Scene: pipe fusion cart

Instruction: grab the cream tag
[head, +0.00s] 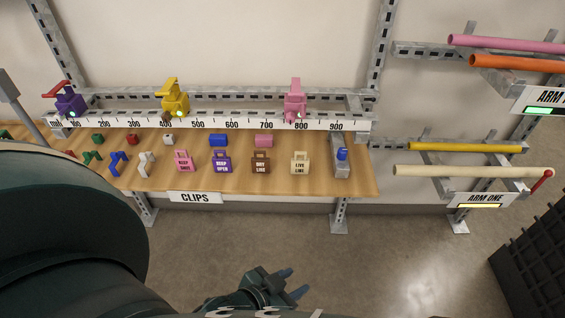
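The cream tag (300,162) stands on the wooden shelf, with dark "LIVE LINE" lettering on its front and a loop on top. It is the rightmost in a row of tags, between the brown tag (260,162) and a grey block with a blue top (341,160). My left gripper (292,282) is low in the head view, well below and in front of the shelf edge. Its two bluish fingers are apart with nothing between them. My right gripper is not in view.
A purple tag (222,162) and pink tag (184,161) stand to the left. A ruled rail (240,124) with coloured clamps runs behind. Pipe racks (460,171) stand right, above a black crate (530,255). Floor in front is clear; my arm covers the left.

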